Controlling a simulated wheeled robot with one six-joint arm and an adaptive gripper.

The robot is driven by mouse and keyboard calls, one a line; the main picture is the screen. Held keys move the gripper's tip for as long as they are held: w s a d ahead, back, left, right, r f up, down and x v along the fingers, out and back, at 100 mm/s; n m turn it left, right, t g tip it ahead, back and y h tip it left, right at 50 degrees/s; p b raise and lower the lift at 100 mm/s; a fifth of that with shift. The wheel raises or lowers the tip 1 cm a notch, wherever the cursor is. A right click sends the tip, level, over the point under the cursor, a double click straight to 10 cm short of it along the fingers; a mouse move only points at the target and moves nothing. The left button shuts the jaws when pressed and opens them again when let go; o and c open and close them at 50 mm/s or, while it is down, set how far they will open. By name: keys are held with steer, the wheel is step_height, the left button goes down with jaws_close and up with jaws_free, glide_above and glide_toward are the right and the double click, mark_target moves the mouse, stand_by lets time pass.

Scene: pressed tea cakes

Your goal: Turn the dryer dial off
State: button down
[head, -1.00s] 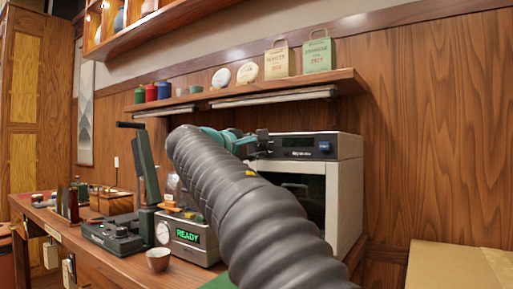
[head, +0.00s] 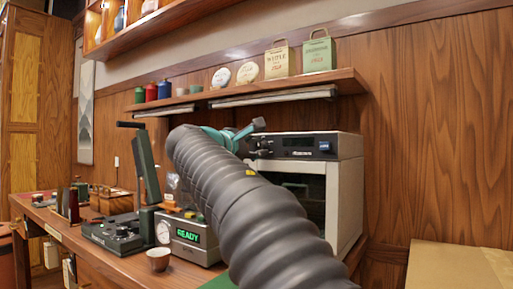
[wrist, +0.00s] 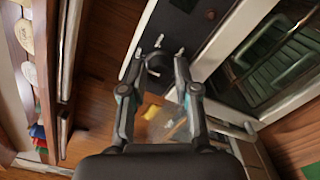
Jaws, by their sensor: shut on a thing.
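The dryer (head: 345,185) is a pale box with a dark control panel (head: 300,153) across its top front and a glazed door below. Its dial (wrist: 155,63) is a small dark round knob on the panel, seen between my fingertips in the wrist view. My gripper (wrist: 159,58) is shut on the dial, one finger on each side. In the head view my gripper (head: 258,126) shows at the panel's left end, tilted, and my grey arm hides part of the dryer front. I cannot read the dial's setting.
A shelf (head: 345,82) with tins and bags hangs above the dryer. A cardboard box (head: 450,270) is at lower right.

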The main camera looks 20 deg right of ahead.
steer(key=c, duration=0.8)
jaws_free()
steer(key=shift+c, duration=0.2)
steer(key=v, duration=1.2)
